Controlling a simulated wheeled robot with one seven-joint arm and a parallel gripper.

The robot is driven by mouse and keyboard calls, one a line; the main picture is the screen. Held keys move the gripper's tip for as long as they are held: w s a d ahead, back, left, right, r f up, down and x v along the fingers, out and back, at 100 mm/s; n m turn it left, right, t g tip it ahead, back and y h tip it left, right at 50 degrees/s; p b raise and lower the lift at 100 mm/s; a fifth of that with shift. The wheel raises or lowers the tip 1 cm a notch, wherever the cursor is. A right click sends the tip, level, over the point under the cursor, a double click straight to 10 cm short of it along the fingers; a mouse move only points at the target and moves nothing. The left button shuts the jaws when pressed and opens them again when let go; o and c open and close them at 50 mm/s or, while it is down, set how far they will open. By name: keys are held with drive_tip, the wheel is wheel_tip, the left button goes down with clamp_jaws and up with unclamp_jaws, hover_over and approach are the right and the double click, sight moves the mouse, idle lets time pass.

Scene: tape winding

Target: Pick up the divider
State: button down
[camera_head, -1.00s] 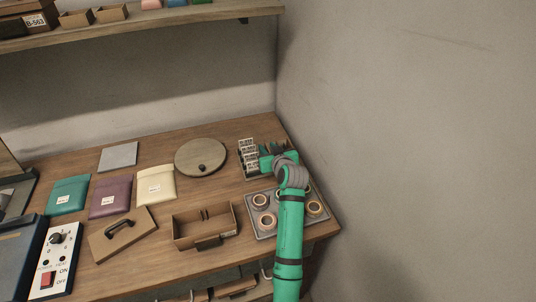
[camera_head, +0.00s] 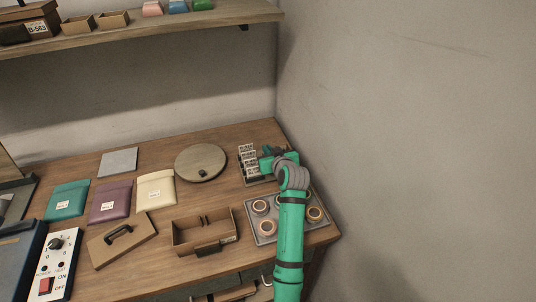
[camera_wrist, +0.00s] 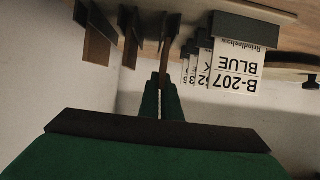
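Several thin brown dividers show at the top of the wrist view. One divider (camera_wrist: 169,35) runs down between my two green fingers. My gripper (camera_wrist: 162,90) has its fingers close together with the divider between them, and they appear shut on it. Other dividers (camera_wrist: 129,28) stand apart to the left. In the head view my gripper (camera_head: 267,163) is at the right rear of the table beside the white labelled cards (camera_head: 247,158). My wrist hides much of the divider group there.
White cards reading B-207 BLUE (camera_wrist: 237,65) are close to the right of my fingers. A grey tray with several rings (camera_head: 268,236) lies under my forearm. A round lid (camera_head: 200,160) and an open brown box (camera_head: 180,240) are left. The wall is close on the right.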

drive_tip(key=s+r, duration=1.1)
drive_tip(key=s, duration=0.3)
drive_tip(key=shift+a, duration=0.4)
